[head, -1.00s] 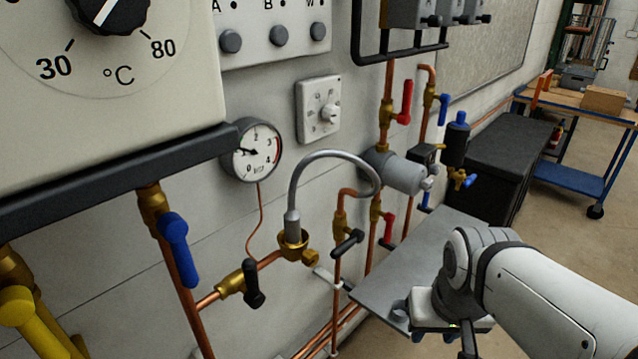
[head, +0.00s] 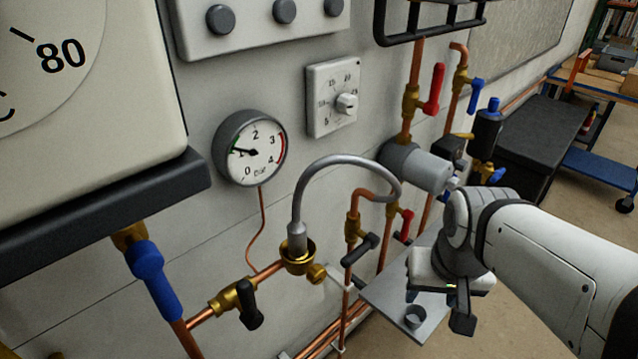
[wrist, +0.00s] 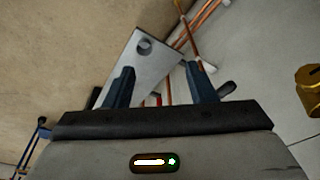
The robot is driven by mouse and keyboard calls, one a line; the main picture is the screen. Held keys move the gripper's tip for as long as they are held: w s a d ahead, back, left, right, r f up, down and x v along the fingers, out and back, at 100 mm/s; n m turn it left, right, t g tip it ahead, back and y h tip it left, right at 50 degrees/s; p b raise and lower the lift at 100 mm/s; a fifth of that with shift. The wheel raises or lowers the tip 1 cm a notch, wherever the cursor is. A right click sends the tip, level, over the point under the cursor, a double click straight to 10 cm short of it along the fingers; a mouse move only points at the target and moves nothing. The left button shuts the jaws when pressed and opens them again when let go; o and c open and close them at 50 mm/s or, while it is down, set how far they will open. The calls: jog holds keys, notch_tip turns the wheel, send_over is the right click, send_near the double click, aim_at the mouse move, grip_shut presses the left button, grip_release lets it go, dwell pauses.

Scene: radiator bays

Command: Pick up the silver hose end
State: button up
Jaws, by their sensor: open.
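The silver hose end (head: 297,240) stands upright in a brass cup (head: 299,262) on the copper pipework. From it the grey hose (head: 340,160) arches up and right, its far end passing near a grey cylinder. My gripper (head: 452,306) is to the right of the hose end and lower in the picture, clearly apart from it. In the wrist view my gripper (wrist: 161,82) has its two dark fingers spread with nothing held between them. A brass fitting (wrist: 309,84) shows at that view's right edge; the hose end cannot be made out there.
A grey metal shelf (head: 385,290) carrying a small grey cup (head: 415,316) lies below and left of my gripper. Black-handled valves (head: 248,305) and (head: 360,248) flank the brass cup. A pressure gauge (head: 250,148) is on the wall above. A black chest (head: 540,140) stands at the right.

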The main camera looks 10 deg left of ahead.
aim_at(296, 224)
jog(key=shift+o, duration=0.2)
jog(key=w+a+r+m+p, duration=0.1)
jog(key=w+a+r+p, duration=0.1)
jog(key=a+r+p, duration=0.1)
jog(key=w+a+r+m+g+p, duration=0.1)
jog(key=w+a+r+p, duration=0.2)
jog(key=a, duration=0.4)
notch_tip(296, 224, up, 3)
jog(key=shift+f+p, duration=0.15)
jog(key=shift+p, duration=0.4)
jog(key=a+r+m+p, duration=0.1)
jog(key=a, duration=0.3)
jog(key=a+r+m+g+p, duration=0.1)
jog(key=a+p, duration=0.1)
jog(key=a, duration=0.2)
jog(key=w+a+r+m+p, duration=0.1)
jog(key=a, duration=0.3)
jog(key=shift+w+a+r+m+p, duration=0.1)
jog(key=shift+r+m+p, duration=0.05)
jog(key=shift+m+p, duration=0.15)
jog(key=shift+a+f, duration=0.25)
notch_tip(296, 224, down, 7)
jog(key=shift+w+f+p, duration=0.15)
jog(key=shift+f+p, duration=0.05)
jog(key=shift+p, duration=0.8)
jog(key=shift+d, duration=0.1)
jog(key=shift+c, duration=0.4)
jog(key=c, duration=1.1)
